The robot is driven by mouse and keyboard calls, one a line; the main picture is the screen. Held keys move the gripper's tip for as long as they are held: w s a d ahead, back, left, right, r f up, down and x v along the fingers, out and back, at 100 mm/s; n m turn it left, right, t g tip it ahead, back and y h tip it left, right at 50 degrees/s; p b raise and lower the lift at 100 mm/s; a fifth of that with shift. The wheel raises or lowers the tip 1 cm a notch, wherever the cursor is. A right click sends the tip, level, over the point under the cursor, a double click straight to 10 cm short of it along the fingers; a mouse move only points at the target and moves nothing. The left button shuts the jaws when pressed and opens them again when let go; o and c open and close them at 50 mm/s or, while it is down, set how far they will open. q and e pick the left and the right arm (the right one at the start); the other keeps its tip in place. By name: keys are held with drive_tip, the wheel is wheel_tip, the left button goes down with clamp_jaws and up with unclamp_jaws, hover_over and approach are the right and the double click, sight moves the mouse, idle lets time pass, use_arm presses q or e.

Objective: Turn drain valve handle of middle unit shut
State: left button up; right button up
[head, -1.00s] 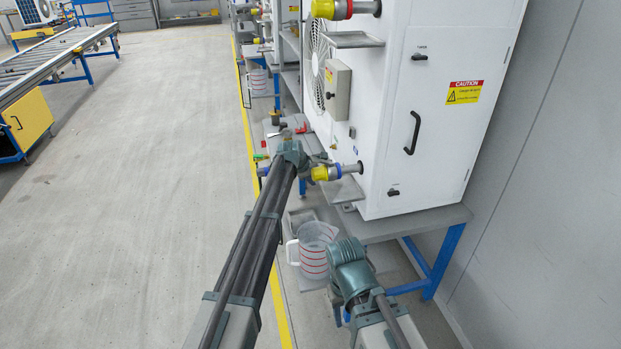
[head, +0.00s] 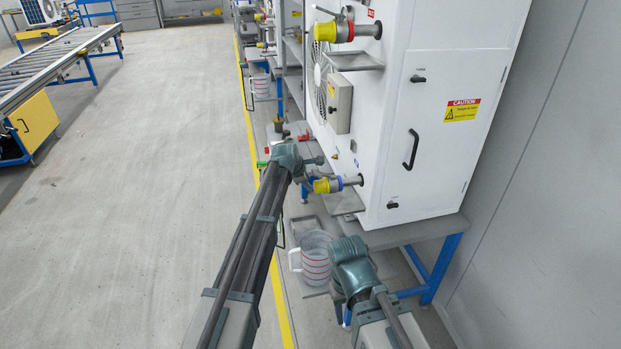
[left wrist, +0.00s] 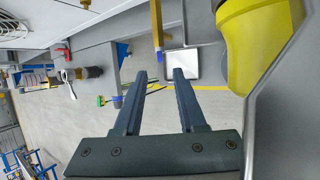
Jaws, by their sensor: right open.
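My left gripper (head: 313,161) is beside the lower front of the nearest white unit (head: 385,110), just above a yellow fitting with a blue ring (head: 322,186). In the left wrist view its two fingers (left wrist: 158,74) are apart with nothing between them. A yellow bar with a blue end (left wrist: 157,28) is ahead of the fingertips, apart from them; I cannot tell whether it is the drain valve handle. The yellow fitting fills the right side of that view (left wrist: 262,45). My right gripper (head: 352,270) is low by the bench corner; its fingers are mostly hidden.
A clear measuring jug with red marks (head: 315,262) stands below the left gripper. A grey ledge (head: 343,200) sticks out under the yellow fitting. A red-handled part (head: 305,137) is farther along the bench.

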use_arm(q)
drive_tip(key=p+v, duration=0.4)
drive_tip(key=v, duration=0.2)
drive_tip(key=shift+s+r, duration=0.25)
use_arm(e)
drive_tip(key=shift+r, duration=2.7)
